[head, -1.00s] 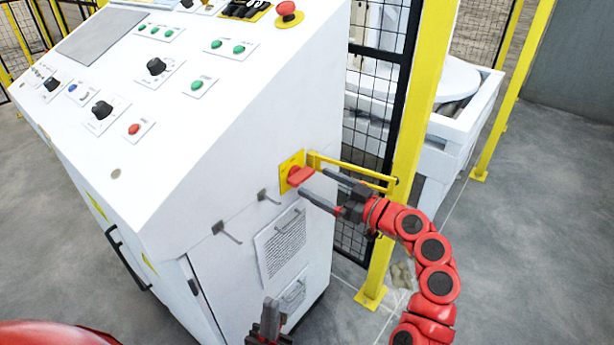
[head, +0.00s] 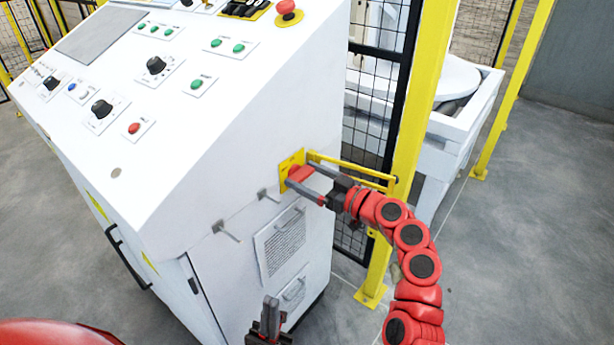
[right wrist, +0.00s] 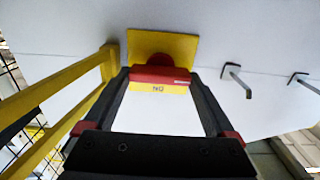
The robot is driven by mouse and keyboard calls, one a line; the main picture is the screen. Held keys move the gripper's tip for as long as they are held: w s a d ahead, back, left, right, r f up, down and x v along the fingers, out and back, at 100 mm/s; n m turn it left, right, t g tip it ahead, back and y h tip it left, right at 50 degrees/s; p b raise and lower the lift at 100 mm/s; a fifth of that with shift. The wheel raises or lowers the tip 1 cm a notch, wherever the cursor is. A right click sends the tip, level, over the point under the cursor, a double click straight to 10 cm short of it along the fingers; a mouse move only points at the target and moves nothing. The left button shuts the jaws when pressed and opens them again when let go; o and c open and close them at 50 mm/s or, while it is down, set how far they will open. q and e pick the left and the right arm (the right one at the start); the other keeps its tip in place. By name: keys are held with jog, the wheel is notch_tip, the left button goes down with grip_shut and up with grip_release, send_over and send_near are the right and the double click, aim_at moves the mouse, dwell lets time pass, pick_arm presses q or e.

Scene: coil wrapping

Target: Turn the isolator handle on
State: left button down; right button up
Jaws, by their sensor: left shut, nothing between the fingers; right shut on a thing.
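The red isolator handle (right wrist: 160,75) sits on a yellow plate (right wrist: 148,45) on the side of the white control cabinet. In the head view the handle (head: 300,174) is partly hidden by my fingers. My right gripper (right wrist: 160,80) is shut on the handle, one finger at each end of the red bar. In the right wrist view the bar lies level across the plate, above a label with small letters that look like "NO". The right gripper (head: 304,181) reaches the handle from the right in the head view. My left gripper (head: 270,305) is shut and empty, low in front of the cabinet.
A yellow bracket (head: 350,170) sticks out beside the handle, close to my right gripper. A yellow fence post (head: 408,150) stands behind it. Metal hooks (head: 226,230) project from the cabinet side. Open floor (head: 530,240) lies to the right.

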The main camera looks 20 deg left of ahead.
jog(key=shift+c, duration=0.3)
jog(key=m, duration=0.4)
jog(key=shift+w, duration=0.1)
jog(key=m+p, duration=0.1)
jog(key=m, duration=0.2)
jog(key=shift+m, duration=0.3)
jog(key=m+p, duration=0.3)
jog(key=m, duration=0.3)
jog(key=shift+w+d, duration=0.1)
jog(key=shift+w, duration=0.05)
jog(key=shift+f+m+p, duration=0.15)
jog(key=shift+m+p, duration=1)
jog(key=shift+m, duration=0.95)
jog(key=o, duration=1.1)
jog(key=shift+c, duration=0.2)
jog(key=shift+f, duration=0.1)
